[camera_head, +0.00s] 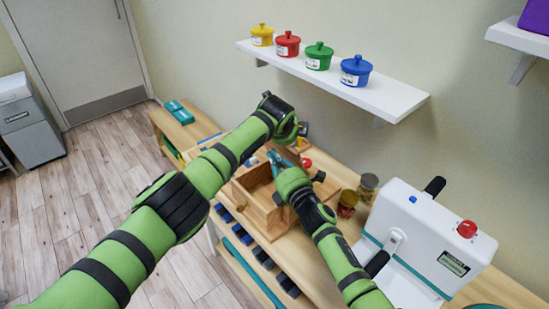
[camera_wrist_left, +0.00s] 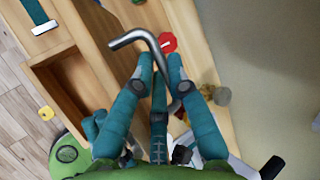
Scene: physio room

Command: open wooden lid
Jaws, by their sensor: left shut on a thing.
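The wooden box (camera_head: 262,207) stands on the bench, and its hollow inside shows in the left wrist view, with the box rim (camera_wrist_left: 38,72) at left. A wooden board beside the opening may be its lid; I cannot tell how far it is raised. My left gripper (camera_wrist_left: 157,82) is shut on a bent grey metal handle (camera_wrist_left: 130,38). In the head view my left wrist hides most of that gripper. My right gripper (camera_head: 275,160) is over the box, its teal fingers looking parted, with nothing seen between them.
A red knob (camera_wrist_left: 167,43) is close beyond the handle. Small jars (camera_head: 347,203) and a white machine (camera_head: 420,235) stand right of the box. A wall shelf (camera_head: 395,101) with coloured pots is above. Teal blocks (camera_head: 179,112) lie at the bench's far end.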

